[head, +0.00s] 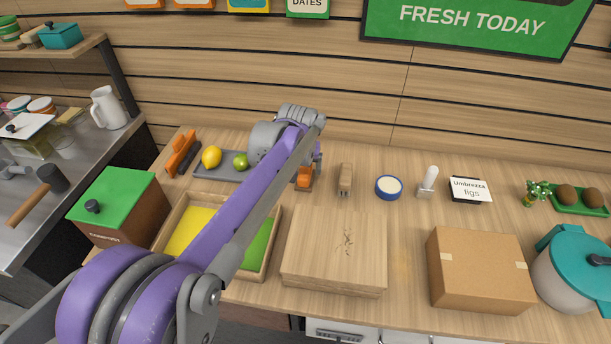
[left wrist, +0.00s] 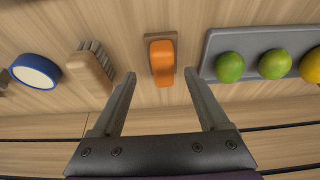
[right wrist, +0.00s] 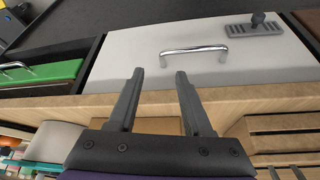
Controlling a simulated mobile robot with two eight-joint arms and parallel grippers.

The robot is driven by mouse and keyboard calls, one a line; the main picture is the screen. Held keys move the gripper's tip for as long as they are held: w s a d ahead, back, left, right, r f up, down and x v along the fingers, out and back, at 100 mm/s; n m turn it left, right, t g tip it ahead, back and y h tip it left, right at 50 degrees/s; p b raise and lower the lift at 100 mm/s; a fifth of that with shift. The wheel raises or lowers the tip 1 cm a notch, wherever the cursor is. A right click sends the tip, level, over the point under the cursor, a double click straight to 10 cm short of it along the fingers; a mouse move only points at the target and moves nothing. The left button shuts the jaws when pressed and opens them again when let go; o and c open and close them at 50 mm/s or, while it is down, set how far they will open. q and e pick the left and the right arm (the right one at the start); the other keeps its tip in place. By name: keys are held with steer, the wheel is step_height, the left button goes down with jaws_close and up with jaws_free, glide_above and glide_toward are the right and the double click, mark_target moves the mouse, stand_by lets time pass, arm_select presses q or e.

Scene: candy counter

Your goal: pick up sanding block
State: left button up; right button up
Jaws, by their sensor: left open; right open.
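The sanding block, orange on top with a darker base, lies on the wooden counter; it shows in the left wrist view (left wrist: 162,58) and partly behind my left arm in the head view (head: 304,180). My left gripper (left wrist: 160,74) is open and empty above the counter, its two fingers on either side of the block in the picture, without visible contact. In the head view its fingers are mostly hidden by my arm. My right gripper (right wrist: 160,72) is open and empty, pointing at a pale cabinet front (right wrist: 200,60) with a metal handle.
A wooden brush (left wrist: 97,70) lies on one side of the block, and a grey tray (left wrist: 215,45) with limes and a lemon on the other. A blue-rimmed round tub (head: 389,187) stands further right. A wooden box (head: 334,253) and cardboard box (head: 480,270) stand nearer the front.

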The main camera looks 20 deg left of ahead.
mark_target(305, 170)
arm_select(q)
steer(key=x, duration=0.3)
steer(key=w+x, duration=0.1)
steer(key=x, duration=0.1)
steer(key=shift+w+a, duration=0.1)
steer(key=shift+a, duration=0.3)
jaws_close()
